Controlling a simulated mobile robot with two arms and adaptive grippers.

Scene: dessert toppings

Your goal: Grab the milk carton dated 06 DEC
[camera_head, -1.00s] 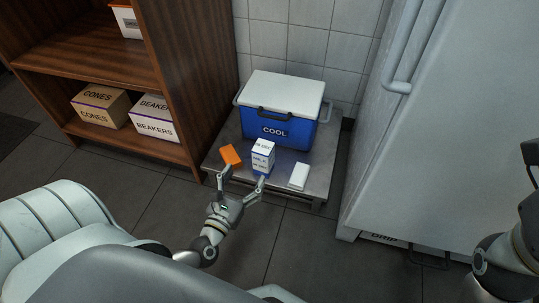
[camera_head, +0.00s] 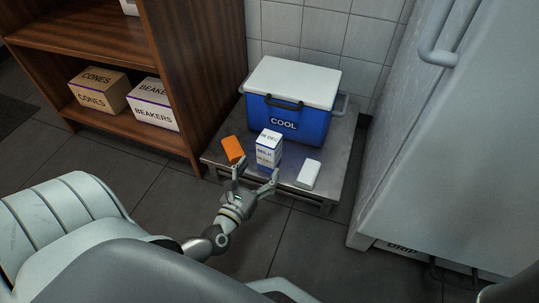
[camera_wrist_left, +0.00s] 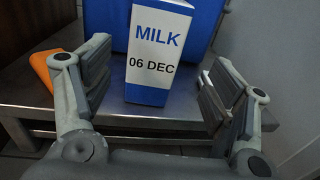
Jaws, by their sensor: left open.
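The milk carton (camera_head: 269,152) is a white and blue box standing upright on a low metal table. In the left wrist view the milk carton (camera_wrist_left: 156,50) faces me, with "MILK" and "06 DEC" printed on its front. My left gripper (camera_head: 258,169) is open in front of the carton. In the left wrist view the left gripper (camera_wrist_left: 155,82) has one finger on each side of the carton, with a gap on both sides, wider on the right. Whether the fingertips reach past its front face is unclear. My right gripper is out of view.
An orange box (camera_head: 233,149) lies just left of the carton and a white box (camera_head: 309,174) to its right. A blue cooler (camera_head: 284,121) marked "COOL" stands behind on the metal table (camera_head: 338,160). A wooden shelf (camera_head: 180,70) is at left, a pale cabinet (camera_head: 430,140) at right.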

